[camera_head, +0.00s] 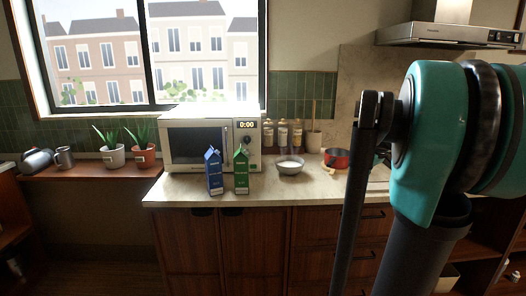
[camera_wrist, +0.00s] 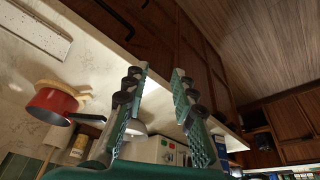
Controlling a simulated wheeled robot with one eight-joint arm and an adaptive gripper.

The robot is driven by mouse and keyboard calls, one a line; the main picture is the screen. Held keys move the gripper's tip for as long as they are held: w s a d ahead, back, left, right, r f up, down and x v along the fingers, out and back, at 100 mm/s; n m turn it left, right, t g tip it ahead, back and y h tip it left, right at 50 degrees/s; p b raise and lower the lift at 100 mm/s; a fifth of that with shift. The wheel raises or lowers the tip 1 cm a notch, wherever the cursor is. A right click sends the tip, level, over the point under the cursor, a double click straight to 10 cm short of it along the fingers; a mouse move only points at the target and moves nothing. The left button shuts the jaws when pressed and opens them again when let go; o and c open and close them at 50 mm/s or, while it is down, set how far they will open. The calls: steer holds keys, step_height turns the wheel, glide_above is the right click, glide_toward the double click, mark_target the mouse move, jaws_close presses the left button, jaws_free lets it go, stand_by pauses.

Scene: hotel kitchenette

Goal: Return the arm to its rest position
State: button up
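My gripper (camera_wrist: 161,73) shows in the wrist view with its two ribbed teal fingers spread apart. Nothing is visible between the fingertips except the cabinet fronts and counter edge behind. In the head view my teal and black arm fills the right side, in front of the counter. The gripper itself cannot be made out there.
The counter (camera_head: 330,185) bears a microwave (camera_head: 203,145), a blue carton (camera_head: 213,172), a green carton (camera_head: 241,171), a bowl (camera_head: 289,166) and a red pot (camera_head: 337,157). The red pot also shows in the wrist view (camera_wrist: 53,104). A range hood (camera_head: 447,34) hangs at upper right.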

steer(key=s+a+f+m+h, duration=0.1)
steer(key=s+a+f+m, duration=0.2)
steer(key=s+a+f, duration=0.3)
steer(key=s+a+f+m, duration=0.3)
steer(key=s+a+f, duration=0.3)
steer(key=s+f, duration=0.5)
step_height(320, 180, down, 4)
steer(key=shift+s+m+t+h, duration=0.3)
steer(key=shift+s+t+h, duration=0.1)
